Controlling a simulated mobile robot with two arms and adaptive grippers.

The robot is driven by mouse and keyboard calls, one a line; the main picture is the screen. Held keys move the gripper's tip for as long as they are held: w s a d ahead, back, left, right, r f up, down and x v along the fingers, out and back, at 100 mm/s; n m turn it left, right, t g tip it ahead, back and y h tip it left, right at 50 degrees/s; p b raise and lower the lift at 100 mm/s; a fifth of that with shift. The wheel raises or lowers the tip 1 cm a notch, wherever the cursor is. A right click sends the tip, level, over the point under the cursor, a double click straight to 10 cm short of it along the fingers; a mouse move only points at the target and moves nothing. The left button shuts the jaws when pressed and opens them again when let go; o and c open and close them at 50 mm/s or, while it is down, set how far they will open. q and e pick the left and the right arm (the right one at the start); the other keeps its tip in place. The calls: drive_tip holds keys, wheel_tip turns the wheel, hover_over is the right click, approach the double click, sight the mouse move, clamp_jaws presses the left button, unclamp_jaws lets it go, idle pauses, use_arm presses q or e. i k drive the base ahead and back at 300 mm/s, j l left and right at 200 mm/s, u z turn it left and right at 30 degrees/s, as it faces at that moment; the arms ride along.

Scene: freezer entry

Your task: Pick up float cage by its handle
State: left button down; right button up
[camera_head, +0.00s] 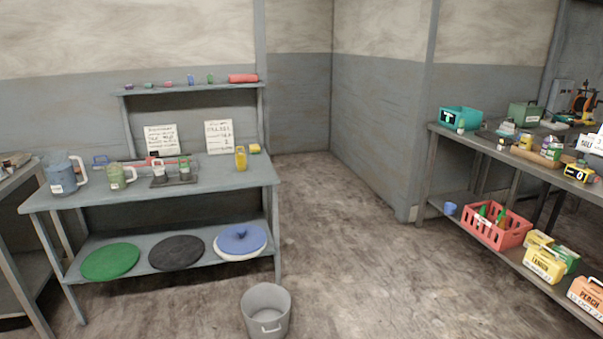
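I cannot tell which thing, if any, is the float cage. A red slotted crate (487,228) with green bottle-like things in it stands on the lower shelf of the right bench. A teal open box (460,117) stands on that bench's top, beside a green case (525,113) that seems to have a handle. Yellow boxes (544,263) and an orange box (588,294), with labels, stand on the lower shelf at the right edge. Neither of my grippers is in view.
A grey bench (215,180) on the left bears jugs, a small rack and a yellow bottle. Its lower shelf holds round green, black and blue things. A grey bucket (266,311) stands on the floor in front. The floor (350,220) between the benches is clear.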

sight(240, 158)
drive_tip(key=i+l+u, duration=0.2)
drive_tip(key=i, duration=0.2)
drive_tip(key=i+u, duration=0.2)
drive_tip(key=i, duration=0.15)
drive_tip(key=i+l+u, duration=0.25)
drive_tip(key=i, duration=0.1)
